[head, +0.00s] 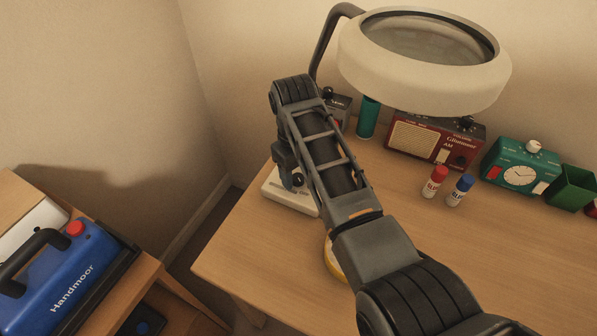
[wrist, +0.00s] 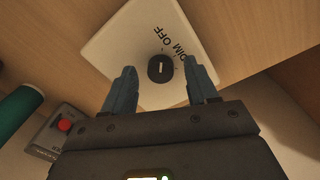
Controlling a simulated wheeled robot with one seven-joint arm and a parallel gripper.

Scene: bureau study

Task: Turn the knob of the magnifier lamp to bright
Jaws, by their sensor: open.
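The magnifier lamp has a thick cream ring head (head: 350,58) around a lens, on a dark bent arm. Its white base (head: 278,194) is at the table's left edge, partly covered by my arm. In the wrist view the white base plate (wrist: 125,45) carries a round black knob (wrist: 160,68) with a pale pointer line. "DIM" and "OFF" are printed beside it; no "bright" label is visible. My gripper (wrist: 159,66) is open, one blue-grey finger on each side of the knob, with visible gaps. Contact and exact height are unclear.
Behind the base are a grey box with a red button (wrist: 64,125) and a teal cylinder (head: 367,118). The table's right front is clear.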

